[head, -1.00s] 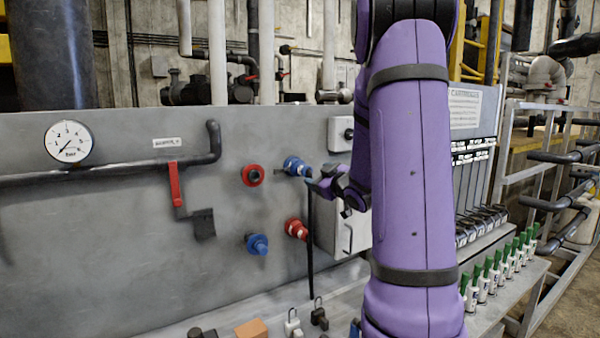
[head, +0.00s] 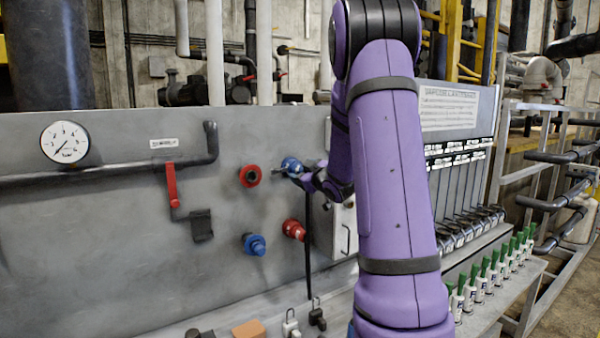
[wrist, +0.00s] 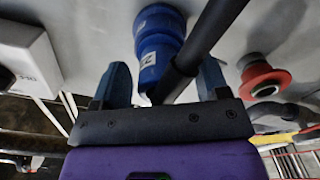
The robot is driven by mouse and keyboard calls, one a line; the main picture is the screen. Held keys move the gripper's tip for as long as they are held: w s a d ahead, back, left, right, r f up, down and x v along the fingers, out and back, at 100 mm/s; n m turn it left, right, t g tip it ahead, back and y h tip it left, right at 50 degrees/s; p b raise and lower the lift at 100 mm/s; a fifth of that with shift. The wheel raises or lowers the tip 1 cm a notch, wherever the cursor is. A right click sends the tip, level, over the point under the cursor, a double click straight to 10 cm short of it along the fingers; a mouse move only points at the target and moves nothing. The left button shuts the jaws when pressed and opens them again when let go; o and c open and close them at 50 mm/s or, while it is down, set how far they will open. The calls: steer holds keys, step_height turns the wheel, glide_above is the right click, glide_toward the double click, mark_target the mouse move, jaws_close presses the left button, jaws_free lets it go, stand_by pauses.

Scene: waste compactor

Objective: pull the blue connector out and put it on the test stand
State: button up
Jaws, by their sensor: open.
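The blue connector (head: 291,165) sits in the upper right of the group of ports on the grey panel, with a black cable (head: 308,240) hanging down. In the wrist view the connector (wrist: 158,45) lies ahead of and between the finger lines, with the cable (wrist: 207,38) crossing beside it. My gripper (head: 299,175) is open right at the connector. In the wrist view its blue fingers (wrist: 163,75) stand apart on either side of the connector's lower end; I cannot tell whether they touch it. I cannot identify the test stand.
Red fittings (head: 250,176) and (head: 294,229) and a lower blue fitting (head: 255,244) are close by on the panel. An orange block (head: 249,329) and small locks (head: 291,326) lie on the ledge below.

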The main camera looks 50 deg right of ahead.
steer(key=c, duration=1)
steer(key=shift+o, duration=0.2)
steer(key=shift+s, duration=0.2)
steer(key=shift+c, duration=0.7)
steer(key=shift+s+a, duration=0.1)
steer(key=shift+s, duration=0.3)
steer(key=shift+v, duration=2.65)
